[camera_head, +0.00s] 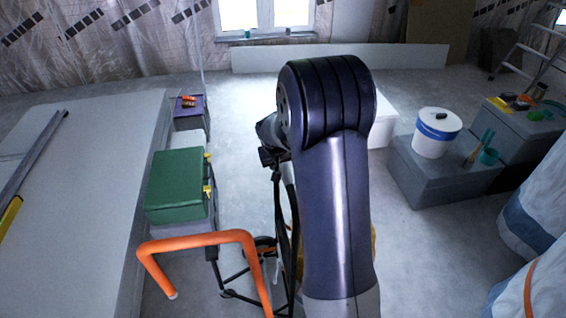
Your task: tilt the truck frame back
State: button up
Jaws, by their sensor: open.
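An orange bent tube (200,241), which looks like part of the truck frame, stands in the lower left foreground. Its top bar runs nearly level, with one end bending down at the left and the other at the right.
A stack of pale panels (85,210) lies at the left. A green case (176,184) stands beside it. A white bucket (436,133) sits on a grey box (420,178) at the right. A stepladder (535,50) stands at the back right.

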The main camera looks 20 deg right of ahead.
jog(key=shift+d+f, duration=0.1)
jog(key=shift+f, duration=0.1)
jog(key=shift+c, duration=0.6)
grip_shut()
